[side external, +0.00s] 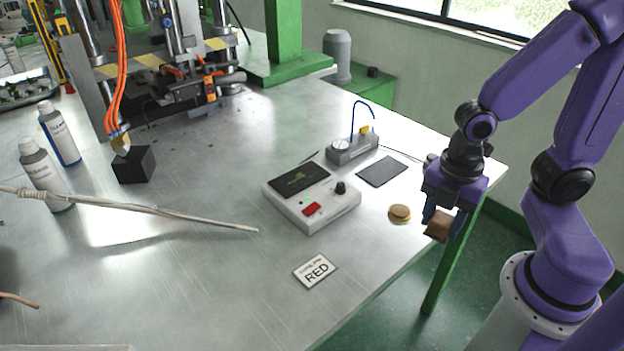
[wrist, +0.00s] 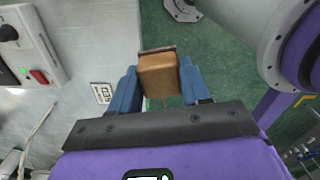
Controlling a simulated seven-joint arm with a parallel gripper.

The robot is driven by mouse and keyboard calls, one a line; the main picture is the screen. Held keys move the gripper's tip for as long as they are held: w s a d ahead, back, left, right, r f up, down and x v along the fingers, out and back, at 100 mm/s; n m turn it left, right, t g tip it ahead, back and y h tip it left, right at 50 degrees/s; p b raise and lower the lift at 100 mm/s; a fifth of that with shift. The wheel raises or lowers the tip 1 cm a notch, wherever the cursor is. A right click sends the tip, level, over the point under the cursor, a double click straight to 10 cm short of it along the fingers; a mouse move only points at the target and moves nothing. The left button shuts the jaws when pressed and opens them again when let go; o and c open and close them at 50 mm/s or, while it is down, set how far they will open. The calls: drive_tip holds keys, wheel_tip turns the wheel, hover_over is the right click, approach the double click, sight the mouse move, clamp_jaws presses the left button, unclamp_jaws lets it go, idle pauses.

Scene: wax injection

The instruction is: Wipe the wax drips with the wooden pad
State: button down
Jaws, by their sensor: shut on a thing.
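The wooden pad (side external: 437,228) is a brown block held between the blue fingers of my gripper (side external: 441,216). In the side external view it hangs at the right edge of the metal table. In the wrist view the pad (wrist: 158,74) sits between the two fingertips of my gripper (wrist: 160,82), with green floor visible behind it. A small round tan-gold disc (side external: 400,213) lies on the table just left of the pad, apart from it. I cannot make out clear wax drips on the table.
A white control box (side external: 311,207) with a red switch stands left of the pad. A dark flat plate (side external: 382,171) and a grey device (side external: 352,149) with a blue tube lie behind. The table's front middle is mostly clear.

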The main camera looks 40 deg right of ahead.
idle(0.4)
drive_tip(key=w+a+r+m, duration=0.15)
drive_tip(key=w+a, duration=0.35)
drive_tip(key=w, duration=0.5)
drive_tip(key=m, duration=0.8)
hover_over(286, 184)
wheel_tip(286, 184, down, 2)
drive_tip(key=shift+n, duration=0.25)
drive_tip(key=shift+s+f, duration=0.15)
drive_tip(key=shift+f, duration=3.6)
drive_tip(key=shift+d+f, duration=0.2)
drive_tip(key=shift+d, duration=0.1)
drive_tip(key=shift+d+f, duration=0.1)
drive_tip(key=shift+d, duration=3.95)
drive_tip(key=shift+a, duration=4.4)
wheel_tip(286, 184, up, 8)
